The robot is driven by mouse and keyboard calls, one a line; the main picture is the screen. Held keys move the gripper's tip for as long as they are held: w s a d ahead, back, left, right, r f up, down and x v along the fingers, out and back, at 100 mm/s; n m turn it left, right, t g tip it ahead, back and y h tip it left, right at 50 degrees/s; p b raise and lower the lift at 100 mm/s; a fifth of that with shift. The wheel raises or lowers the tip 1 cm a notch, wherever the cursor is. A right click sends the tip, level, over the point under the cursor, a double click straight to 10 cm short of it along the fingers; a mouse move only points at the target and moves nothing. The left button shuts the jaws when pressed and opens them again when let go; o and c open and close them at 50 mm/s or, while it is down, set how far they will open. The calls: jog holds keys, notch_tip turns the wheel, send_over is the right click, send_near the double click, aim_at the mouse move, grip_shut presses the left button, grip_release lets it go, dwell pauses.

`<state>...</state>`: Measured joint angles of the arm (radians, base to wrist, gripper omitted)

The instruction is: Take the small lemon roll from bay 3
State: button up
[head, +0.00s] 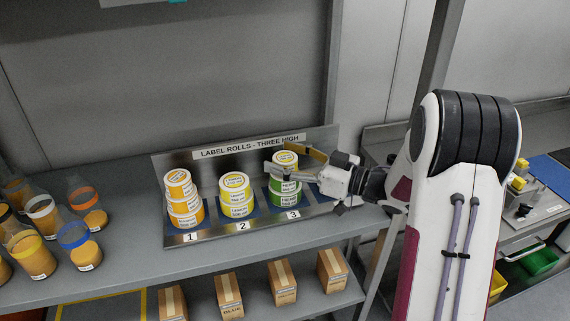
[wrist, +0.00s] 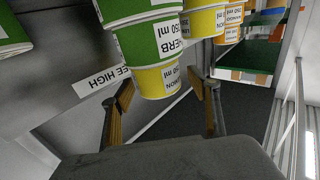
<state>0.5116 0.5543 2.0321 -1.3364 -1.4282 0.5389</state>
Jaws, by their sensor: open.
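The small lemon roll (head: 284,158) is yellow and lies on top of the stack in bay 3 (head: 293,214), above green herb rolls (head: 287,190). It also shows in the wrist view (wrist: 158,80), where the stack appears upside down with the green herb roll (wrist: 150,42) against it. My gripper (head: 291,158) is open at the height of the lemon roll, one finger on the near side and the other behind. In the wrist view my gripper (wrist: 163,82) has a tan-padded finger on each side of the roll. Contact cannot be told.
Bay 2 holds a stack of yellow rolls (head: 236,195), close beside on the left. Bay 1 holds an orange and yellow stack (head: 183,198). The label board (head: 240,147) stands close behind. Filled jars (head: 80,243) stand at the left; brown boxes (head: 281,282) sit below.

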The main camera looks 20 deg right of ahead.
aim_at(285, 157)
jog(key=c, duration=1.3)
jog(key=shift+r, duration=0.1)
jog(key=shift+r, duration=4.95)
